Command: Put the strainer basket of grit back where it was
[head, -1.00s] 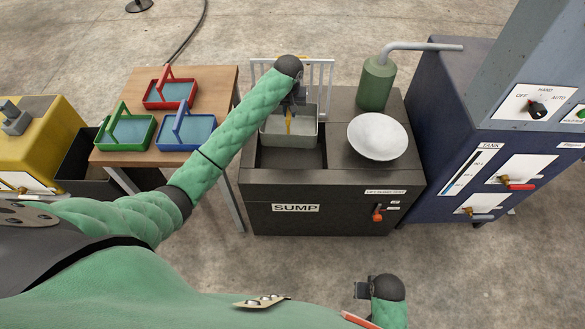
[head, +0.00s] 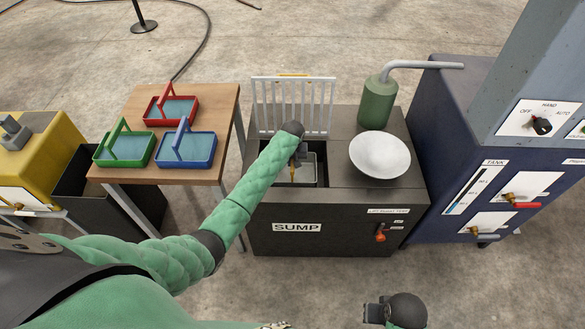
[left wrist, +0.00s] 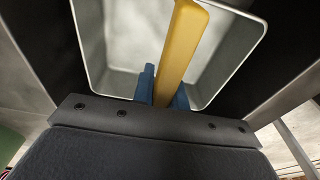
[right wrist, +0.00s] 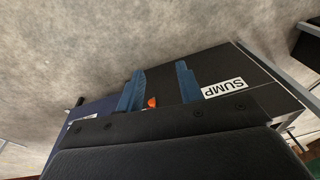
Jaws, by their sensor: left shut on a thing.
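The strainer basket is a grey box (head: 308,171) with a yellow handle (head: 292,176). In the head view it sits low in the dark opening of the black SUMP cabinet (head: 350,222), partly hidden by my left arm. My left gripper (head: 295,161) is shut on the handle from above. In the left wrist view the blue fingers (left wrist: 163,85) stand on both sides of the yellow handle, over the basket's pale inside (left wrist: 125,45). I cannot make out grit there, nor whether the basket rests on a support. My right gripper (right wrist: 160,72) is open and empty, in front of the cabinet.
A white bowl (head: 380,157) and a green canister with a pipe (head: 377,103) stand on the cabinet's right side. A white rack (head: 292,98) rises behind the opening. Red, green and blue trays lie on the wooden table (head: 218,110) at left. A blue tank unit (head: 440,130) stands at right.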

